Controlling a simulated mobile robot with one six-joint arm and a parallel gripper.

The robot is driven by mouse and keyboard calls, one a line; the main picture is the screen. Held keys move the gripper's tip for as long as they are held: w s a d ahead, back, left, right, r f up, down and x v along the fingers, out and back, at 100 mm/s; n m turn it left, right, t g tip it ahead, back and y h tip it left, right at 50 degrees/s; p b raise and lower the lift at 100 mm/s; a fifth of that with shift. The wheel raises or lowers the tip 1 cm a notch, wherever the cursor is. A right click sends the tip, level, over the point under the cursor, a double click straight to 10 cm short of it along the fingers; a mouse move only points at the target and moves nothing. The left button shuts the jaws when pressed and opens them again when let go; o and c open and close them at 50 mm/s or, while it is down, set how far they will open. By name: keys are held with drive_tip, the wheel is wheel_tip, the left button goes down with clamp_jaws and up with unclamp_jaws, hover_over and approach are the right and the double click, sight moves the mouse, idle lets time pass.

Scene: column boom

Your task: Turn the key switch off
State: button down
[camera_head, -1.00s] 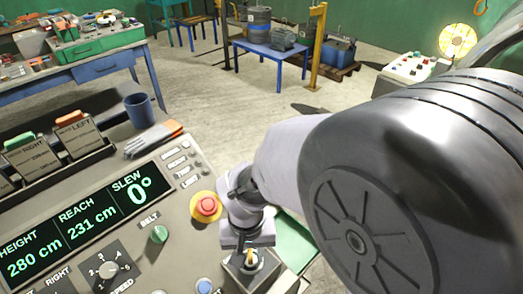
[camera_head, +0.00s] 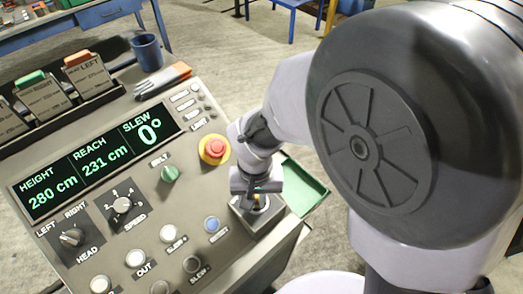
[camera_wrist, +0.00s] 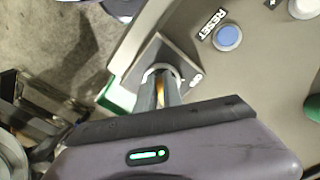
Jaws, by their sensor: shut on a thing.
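The key switch (camera_head: 262,221) is a small dark box at the console's right corner. In the wrist view its housing (camera_wrist: 186,63) shows with a pale ring around the key. My gripper (camera_head: 257,198) points down over it. In the wrist view my two fingers (camera_wrist: 161,90) are close together inside the ring, shut on the key, with a thin strip of orange between them. The fingers hide most of the key, and I cannot read which position it points to.
On the console (camera_head: 109,260), a red stop button (camera_head: 215,147), a green belt knob (camera_head: 170,174) and a blue reset button (camera_head: 211,224) sit left of my gripper. A green tray (camera_head: 304,188) lies beside the corner. A mug (camera_head: 147,50) and gloves (camera_head: 163,79) lie farther back.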

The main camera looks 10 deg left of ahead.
drive_tip(key=n, duration=0.2)
drive_tip(key=n+p, duration=0.1)
drive_tip(key=n, duration=0.1)
drive_tip(key=shift+w+d+r, duration=0.1)
drive_tip(key=shift+w+d, duration=0.1)
drive_tip(key=n, duration=0.2)
drive_tip(key=n+p, duration=0.1)
drive_tip(key=n, duration=0.1)
drive_tip(key=shift+w+d, duration=0.15)
drive_tip(key=n, duration=0.1)
drive_tip(key=n+p, duration=0.1)
drive_tip(key=n, duration=0.2)
drive_tip(key=shift+w+d+p, duration=0.15)
drive_tip(key=shift+w+p, duration=0.1)
drive_tip(key=shift+p, duration=0.05)
drive_tip(key=shift+w+n+p, duration=0.2)
drive_tip(key=shift+n+p, duration=0.25)
drive_tip(key=shift+n, duration=1.55)
drive_tip(key=c, duration=1.5)
unclamp_jaws()
